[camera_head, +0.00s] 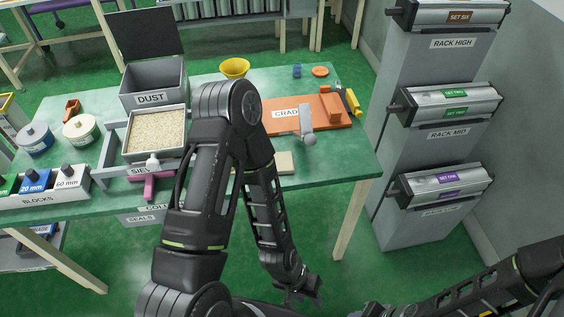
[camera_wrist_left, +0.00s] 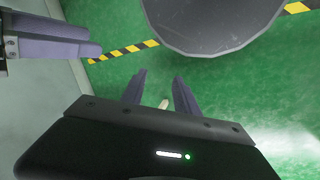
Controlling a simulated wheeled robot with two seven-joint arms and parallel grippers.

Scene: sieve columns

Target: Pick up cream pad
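A flat cream pad (camera_head: 283,162) lies near the front edge of the green table, right of the middle. My left arm crosses in front of it and hides its left part. My left gripper (camera_head: 304,291) hangs low in front of the table, well below and apart from the pad. In the left wrist view its two fingers (camera_wrist_left: 160,76) stand apart with nothing held between them. The pad cannot be made out for sure in that view. My right arm enters at the lower right; its gripper end is at the bottom edge and not clear.
The green table (camera_head: 325,172) also bears a sand-filled sieve tray (camera_head: 156,131), a DUST bin (camera_head: 154,84), a yellow funnel (camera_head: 234,67), an orange board (camera_head: 280,124) with a grey tool (camera_head: 306,122), and blocks (camera_head: 35,181). Grey racks (camera_head: 425,150) stand right. Floor is open between.

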